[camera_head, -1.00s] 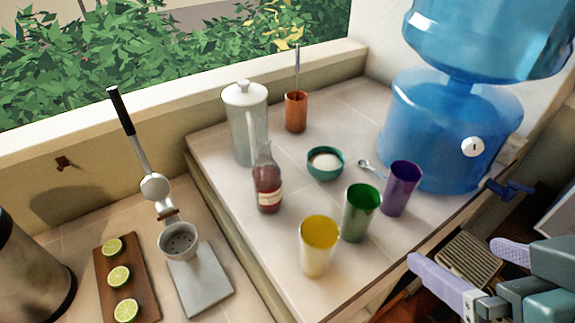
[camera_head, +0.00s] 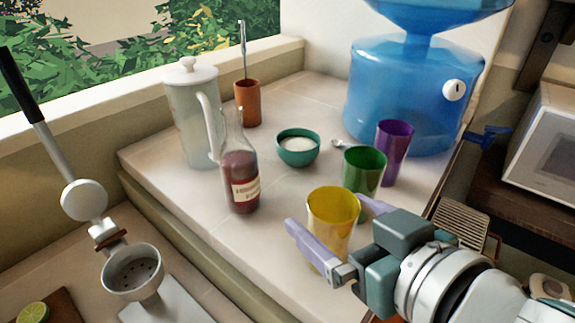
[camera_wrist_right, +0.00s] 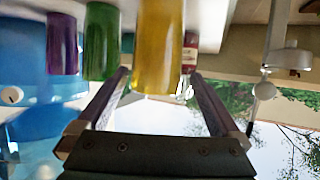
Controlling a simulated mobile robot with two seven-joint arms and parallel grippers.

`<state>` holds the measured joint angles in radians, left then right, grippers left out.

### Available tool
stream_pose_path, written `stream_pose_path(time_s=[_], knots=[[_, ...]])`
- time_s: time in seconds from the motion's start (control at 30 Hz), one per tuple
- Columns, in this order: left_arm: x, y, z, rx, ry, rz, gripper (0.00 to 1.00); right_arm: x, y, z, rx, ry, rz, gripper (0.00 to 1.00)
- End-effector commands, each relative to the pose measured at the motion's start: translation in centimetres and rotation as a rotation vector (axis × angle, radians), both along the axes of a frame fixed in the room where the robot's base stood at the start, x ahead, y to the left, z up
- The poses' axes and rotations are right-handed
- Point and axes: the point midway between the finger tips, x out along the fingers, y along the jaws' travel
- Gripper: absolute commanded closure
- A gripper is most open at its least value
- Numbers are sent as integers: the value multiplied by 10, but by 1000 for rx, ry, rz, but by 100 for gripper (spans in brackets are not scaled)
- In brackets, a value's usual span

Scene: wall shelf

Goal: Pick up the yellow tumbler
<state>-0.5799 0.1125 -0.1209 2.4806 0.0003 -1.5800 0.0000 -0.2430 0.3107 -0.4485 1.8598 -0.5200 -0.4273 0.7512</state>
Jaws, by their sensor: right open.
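The yellow tumbler (camera_head: 335,208) stands upright near the front edge of the counter, its open top up. My right gripper (camera_head: 326,212) is open, with one finger on the left of the tumbler and the other on its right, behind the rim. In the right wrist view, which is upside down, the yellow tumbler (camera_wrist_right: 158,45) shows between the spread fingertips (camera_wrist_right: 158,73). Whether a finger touches it I cannot tell. The lower part of the tumbler is partly hidden by the near finger in the head view. My left gripper is not in view.
A green tumbler (camera_head: 364,172) stands close behind the yellow one, and a purple tumbler (camera_head: 393,155) is beyond it. A red sauce bottle (camera_head: 240,180) stands to the left. A teal bowl (camera_head: 298,150) and blue water dispenser (camera_head: 400,100) are further back.

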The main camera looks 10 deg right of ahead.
Motion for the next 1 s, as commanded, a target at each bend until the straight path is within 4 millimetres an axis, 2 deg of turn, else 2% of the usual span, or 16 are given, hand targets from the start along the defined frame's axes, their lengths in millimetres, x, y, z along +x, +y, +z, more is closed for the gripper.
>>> stream_pose_path(time_s=[0.3,0.63,1.0], knots=[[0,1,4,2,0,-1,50,39,3,-14,0,0,-1,0],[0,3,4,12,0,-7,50,44,5,-17,1,1,0,0],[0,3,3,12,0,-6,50,44,4,-17,-1,1,-1,42]])
